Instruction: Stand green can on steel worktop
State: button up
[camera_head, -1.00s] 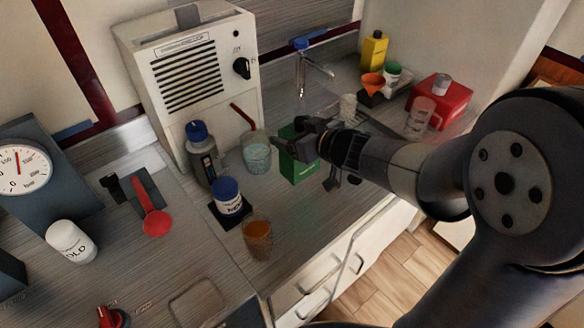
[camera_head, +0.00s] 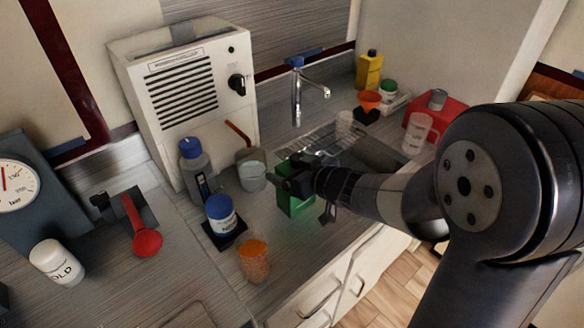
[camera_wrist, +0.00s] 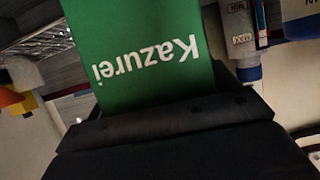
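The green can (camera_head: 293,203), box-shaped with white "Kazurei" lettering, is in my gripper (camera_head: 305,180), at the front of the steel worktop (camera_head: 305,252). In the wrist view the can (camera_wrist: 140,50) fills the upper middle, its lettering upside down, and dark gripper parts (camera_wrist: 170,120) lie across its near end. The gripper appears shut on it, though the finger contact is mostly hidden. The can looks roughly upright and low over the worktop. I cannot tell whether its base touches.
A beaker (camera_head: 252,176) stands just left of the can. A blue-capped jar (camera_head: 221,215) and an orange-filled glass (camera_head: 254,262) stand further left and front. The sink (camera_head: 375,152) with its tap (camera_head: 297,95) is behind. The worktop's front edge is close.

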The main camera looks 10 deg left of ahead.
jog(key=o, duration=0.3)
jog(key=shift+r, duration=0.3)
jog(key=p+v, duration=0.3)
jog(key=v, duration=0.9)
jog(key=shift+f, duration=0.15)
